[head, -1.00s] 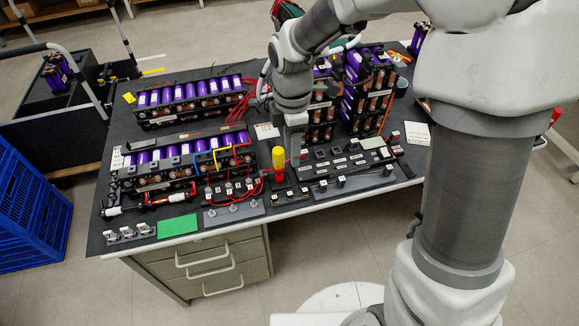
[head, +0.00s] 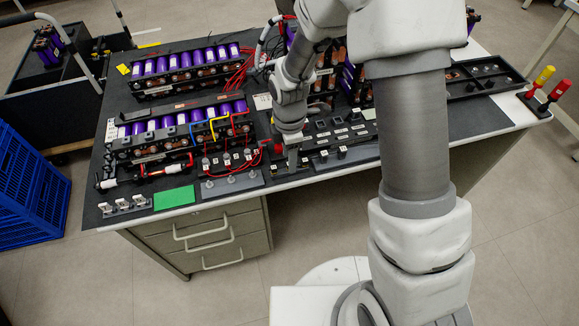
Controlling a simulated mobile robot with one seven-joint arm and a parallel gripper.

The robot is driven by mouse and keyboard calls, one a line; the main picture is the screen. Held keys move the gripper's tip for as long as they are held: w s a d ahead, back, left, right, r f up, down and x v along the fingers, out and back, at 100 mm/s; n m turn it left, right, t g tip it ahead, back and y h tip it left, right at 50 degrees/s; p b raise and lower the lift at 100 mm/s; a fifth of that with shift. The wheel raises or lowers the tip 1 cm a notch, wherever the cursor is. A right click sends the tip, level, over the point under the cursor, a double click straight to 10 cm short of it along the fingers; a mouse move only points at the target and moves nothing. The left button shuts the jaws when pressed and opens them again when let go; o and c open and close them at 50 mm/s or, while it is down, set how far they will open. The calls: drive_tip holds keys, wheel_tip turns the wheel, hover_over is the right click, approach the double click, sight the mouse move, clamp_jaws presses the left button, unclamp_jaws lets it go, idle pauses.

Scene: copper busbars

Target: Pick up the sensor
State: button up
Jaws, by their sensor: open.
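My gripper (head: 292,168) points down at the front edge of the worktable, just right of a grey strip of small labelled parts with red leads (head: 230,178). It is open; nothing can be seen held in it, and the gap between its fingers is hard to make out. A row of small black blocks with white labels (head: 332,157) stands on a strip just right of the fingers. I cannot tell which small part is the sensor; it may be one of these or hidden behind the gripper. Whether the fingers touch anything is unclear.
Battery modules with purple cells (head: 185,65) fill the table's left and back. A green card (head: 174,197) and a strip of white clips (head: 123,206) lie at the front left. A black tray (head: 485,78) and yellow and red handled tools (head: 543,77) are at right.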

drive_tip(key=shift+f, duration=0.85)
drive_tip(key=shift+c, duration=0.3)
clamp_jaws()
drive_tip(key=shift+r, duration=0.1)
wheel_tip(320, 180, up, 4)
drive_tip(key=shift+r+p, duration=0.1)
drive_tip(key=shift+p, duration=0.3)
drive_tip(key=s+d+r+p, duration=0.1)
drive_tip(key=s+d+r, duration=0.1)
drive_tip(key=d+r, duration=0.4)
drive_tip(key=d, duration=0.5)
drive_tip(key=shift+s+d+r+p, duration=0.2)
drive_tip(key=shift+s+r+p, duration=0.15)
